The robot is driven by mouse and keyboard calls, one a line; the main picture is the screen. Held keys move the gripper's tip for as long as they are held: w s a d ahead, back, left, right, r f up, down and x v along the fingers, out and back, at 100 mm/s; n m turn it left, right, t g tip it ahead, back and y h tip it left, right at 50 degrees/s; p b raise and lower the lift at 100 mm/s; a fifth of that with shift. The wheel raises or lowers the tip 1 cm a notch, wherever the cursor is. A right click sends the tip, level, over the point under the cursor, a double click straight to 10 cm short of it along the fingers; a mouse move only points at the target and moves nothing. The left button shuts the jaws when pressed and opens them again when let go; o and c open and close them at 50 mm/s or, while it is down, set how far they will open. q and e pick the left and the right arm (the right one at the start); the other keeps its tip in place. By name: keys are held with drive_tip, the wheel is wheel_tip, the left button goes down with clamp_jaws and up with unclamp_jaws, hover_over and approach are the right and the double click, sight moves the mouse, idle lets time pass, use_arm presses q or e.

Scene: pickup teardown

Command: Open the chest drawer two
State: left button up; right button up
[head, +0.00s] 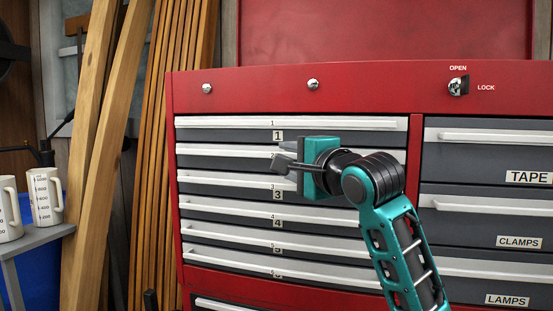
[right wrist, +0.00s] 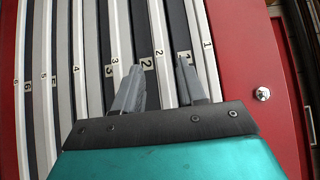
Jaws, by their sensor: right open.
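The red tool chest (head: 240,92) has a left column of grey drawers with pale full-width handles, numbered from 1 at the top. Drawer two (head: 215,163) is the second down and looks closed. Its handle (head: 220,151) is partly hidden by my right gripper (head: 284,154). That gripper is open, its fingers pointing at the drawer fronts near the 2 label. In the right wrist view, the handle of drawer two (right wrist: 158,34) runs between the two fingertips (right wrist: 159,64). I cannot tell whether the fingers touch it. My left gripper is not in view.
Drawer one (head: 220,136) lies just above and drawer three (head: 220,190) just below, both closed. Tape, clamps and lamps drawers fill the right column. A lock (head: 458,86) sits on the top band. Wooden planks (head: 105,150) and a shelf with two mugs (head: 45,195) stand left.

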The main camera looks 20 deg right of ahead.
drive_tip(key=shift+w+a, duration=0.25)
drive_tip(key=shift+w, duration=1.05)
drive_tip(key=shift+w+a, duration=0.25)
drive_tip(key=shift+w, duration=1.05)
clamp_jaws()
